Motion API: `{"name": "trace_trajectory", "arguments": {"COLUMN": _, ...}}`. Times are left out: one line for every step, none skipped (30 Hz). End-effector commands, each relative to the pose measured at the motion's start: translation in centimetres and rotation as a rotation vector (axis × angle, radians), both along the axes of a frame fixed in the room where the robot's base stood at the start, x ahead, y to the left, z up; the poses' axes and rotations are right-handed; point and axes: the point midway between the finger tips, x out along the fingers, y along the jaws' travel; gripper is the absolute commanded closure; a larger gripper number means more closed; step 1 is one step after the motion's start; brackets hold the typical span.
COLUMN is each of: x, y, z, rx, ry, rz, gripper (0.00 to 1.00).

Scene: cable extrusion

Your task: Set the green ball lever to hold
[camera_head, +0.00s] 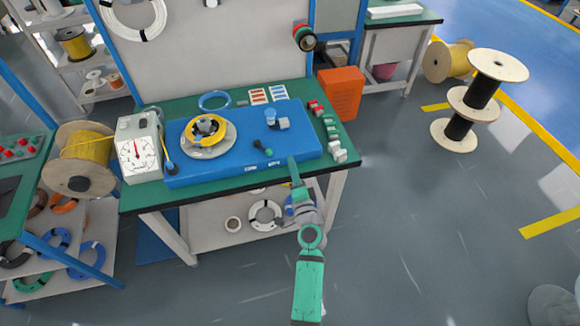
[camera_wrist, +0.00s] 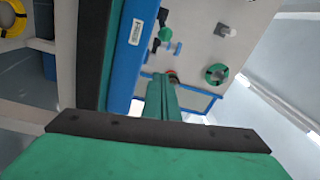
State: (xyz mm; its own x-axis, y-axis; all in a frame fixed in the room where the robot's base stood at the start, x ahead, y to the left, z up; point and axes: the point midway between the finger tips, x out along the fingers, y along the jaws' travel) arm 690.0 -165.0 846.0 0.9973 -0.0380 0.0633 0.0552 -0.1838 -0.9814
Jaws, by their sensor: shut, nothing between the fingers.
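The green ball lever (camera_head: 257,144) stands on top of the blue box (camera_head: 215,168), near its front edge, with a dark round part beside the green ball. Small labels that I cannot read mark the box's front face below it. My gripper (camera_head: 292,160) is at the box's front right corner, to the right of the lever and apart from it. In the wrist view my gripper (camera_wrist: 160,78) has its green fingers together and empty.
A dial gauge (camera_head: 139,148) stands left of the box, and a round turntable (camera_head: 208,136) sits on it. Small green and red parts (camera_head: 332,128) lie on the green table (camera_head: 345,147) at right.

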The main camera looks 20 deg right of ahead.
Motion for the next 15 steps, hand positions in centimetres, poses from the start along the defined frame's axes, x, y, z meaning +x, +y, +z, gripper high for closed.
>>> {"name": "trace_trajectory", "arguments": {"x": 1.0, "y": 0.0, "z": 0.2, "rx": 0.0, "ry": -0.002, "rz": 0.0, "gripper": 1.0}}
{"name": "trace_trajectory", "arguments": {"x": 1.5, "y": 0.0, "z": 0.2, "rx": 0.0, "ry": -0.002, "rz": 0.0, "gripper": 1.0}}
{"name": "trace_trajectory", "arguments": {"x": 2.2, "y": -0.1, "z": 0.3, "rx": 0.001, "ry": -0.003, "rz": 0.001, "gripper": 1.0}}
{"name": "trace_trajectory", "arguments": {"x": 2.7, "y": -0.1, "z": 0.3, "rx": 0.001, "ry": -0.002, "rz": 0.0, "gripper": 1.0}}
{"name": "trace_trajectory", "arguments": {"x": 3.2, "y": -0.1, "z": 0.3, "rx": 0.001, "ry": -0.002, "rz": 0.0, "gripper": 1.0}}
{"name": "trace_trajectory", "arguments": {"x": 3.9, "y": -0.1, "z": 0.4, "rx": 0.001, "ry": -0.002, "rz": 0.0, "gripper": 1.0}}
{"name": "trace_trajectory", "arguments": {"x": 4.3, "y": -0.1, "z": 0.4, "rx": 0.001, "ry": -0.002, "rz": 0.0, "gripper": 1.0}}
{"name": "trace_trajectory", "arguments": {"x": 4.8, "y": -0.2, "z": 0.4, "rx": 0.001, "ry": -0.002, "rz": 0.0, "gripper": 1.0}}
{"name": "trace_trajectory", "arguments": {"x": 5.4, "y": -0.2, "z": 0.4, "rx": 0.002, "ry": -0.001, "rz": 0.0, "gripper": 1.0}}
{"name": "trace_trajectory", "arguments": {"x": 5.8, "y": -0.2, "z": 0.5, "rx": 0.002, "ry": -0.002, "rz": 0.0, "gripper": 1.0}}
{"name": "trace_trajectory", "arguments": {"x": 6.2, "y": -0.2, "z": 0.5, "rx": 0.002, "ry": -0.002, "rz": 0.0, "gripper": 1.0}}
{"name": "trace_trajectory", "arguments": {"x": 6.8, "y": -0.3, "z": 0.5, "rx": 0.002, "ry": -0.001, "rz": -0.001, "gripper": 1.0}}
{"name": "trace_trajectory", "arguments": {"x": 7.2, "y": -0.3, "z": 0.5, "rx": 0.001, "ry": -0.001, "rz": -0.001, "gripper": 1.0}}
{"name": "trace_trajectory", "arguments": {"x": 7.6, "y": -0.3, "z": 0.6, "rx": 0.001, "ry": -0.001, "rz": -0.001, "gripper": 1.0}}
{"name": "trace_trajectory", "arguments": {"x": 7.5, "y": 0.1, "z": 0.3, "rx": 0.0, "ry": 0.001, "rz": 0.002, "gripper": 1.0}}
